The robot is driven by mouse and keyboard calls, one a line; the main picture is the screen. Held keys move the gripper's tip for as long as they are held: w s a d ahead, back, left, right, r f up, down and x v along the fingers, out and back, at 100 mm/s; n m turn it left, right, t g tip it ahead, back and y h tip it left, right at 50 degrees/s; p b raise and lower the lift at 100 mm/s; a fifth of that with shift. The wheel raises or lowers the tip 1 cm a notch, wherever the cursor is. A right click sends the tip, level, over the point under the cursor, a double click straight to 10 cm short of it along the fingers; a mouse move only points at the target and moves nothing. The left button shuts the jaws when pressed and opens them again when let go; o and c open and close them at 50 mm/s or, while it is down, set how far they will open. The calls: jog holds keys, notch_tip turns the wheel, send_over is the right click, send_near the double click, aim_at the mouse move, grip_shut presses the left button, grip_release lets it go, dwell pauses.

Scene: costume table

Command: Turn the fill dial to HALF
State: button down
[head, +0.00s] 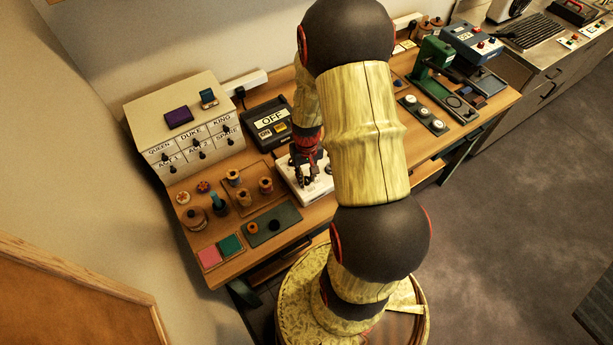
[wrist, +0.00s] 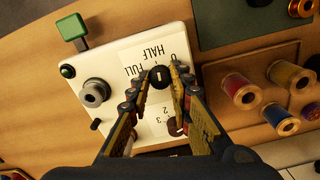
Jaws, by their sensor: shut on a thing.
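The fill dial (wrist: 160,77) is a small round black knob with a short white mark on a white panel (wrist: 112,58). The labels HALF (wrist: 152,50) and FULL (wrist: 140,67) are printed beside it, upside down in the wrist view. The white mark runs roughly up and down in that view; which label it points at is hard to tell. My gripper (wrist: 160,80) is shut on the fill dial, one finger on each side. In the head view my gripper (head: 306,172) is over the white panel (head: 318,190), and the dial is hidden.
A grey knob (wrist: 95,93) and a green block (wrist: 72,28) are on the panel's left. Thread spools (wrist: 238,90) stand on a wooden tray to the right. In the head view, a label drawer box (head: 185,130) and OFF machine (head: 268,122) stand behind.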

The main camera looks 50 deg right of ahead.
aim_at(306, 178)
jog(key=shift+n, duration=0.6)
jog(key=c, duration=1.6)
grip_release()
notch_tip(306, 178, up, 12)
jog(key=shift+r, duration=0.1)
